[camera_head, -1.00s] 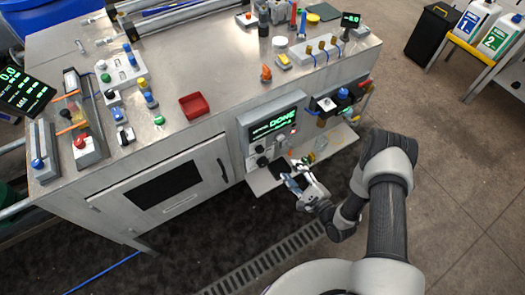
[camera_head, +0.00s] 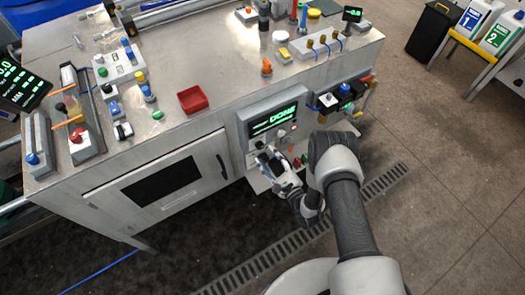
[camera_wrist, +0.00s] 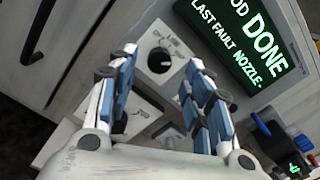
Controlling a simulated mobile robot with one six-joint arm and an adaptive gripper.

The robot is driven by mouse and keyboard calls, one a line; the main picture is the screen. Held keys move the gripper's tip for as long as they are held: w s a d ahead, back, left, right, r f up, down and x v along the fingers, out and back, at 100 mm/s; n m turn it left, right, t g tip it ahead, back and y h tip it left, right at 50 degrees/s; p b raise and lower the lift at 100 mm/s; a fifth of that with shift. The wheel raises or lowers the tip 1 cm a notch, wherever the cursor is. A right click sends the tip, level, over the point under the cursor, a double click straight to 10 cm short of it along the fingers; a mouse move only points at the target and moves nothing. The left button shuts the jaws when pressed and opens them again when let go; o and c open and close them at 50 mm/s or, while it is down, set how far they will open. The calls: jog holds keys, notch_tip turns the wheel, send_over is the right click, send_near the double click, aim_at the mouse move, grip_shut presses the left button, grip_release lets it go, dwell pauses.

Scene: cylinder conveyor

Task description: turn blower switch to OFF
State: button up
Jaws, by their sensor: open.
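In the wrist view a black rotary knob (camera_wrist: 160,60) sits on a pale square plate, seen between my fingertips. A second dark knob (camera_wrist: 120,121) on a lower plate is partly hidden by my left finger. My gripper (camera_wrist: 162,58) is open, with a blue-and-white finger on either side of the upper knob; contact is not clear. In the head view my gripper (camera_head: 268,158) is at the control panel's lower left, hiding part of the controls.
A green-lit screen (camera_head: 272,120) reading DONE is above the knobs. A box with a blue button (camera_head: 345,88) is to its right. A cabinet door handle (camera_head: 222,166) is left of the panel. A red tray (camera_head: 193,100) lies on the bench top.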

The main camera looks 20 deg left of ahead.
aim_at(261, 147)
jog(key=shift+b+x, duration=0.4)
jog(key=shift+x, duration=2)
jog(key=shift+d, duration=0.1)
jog(key=c, duration=1.1)
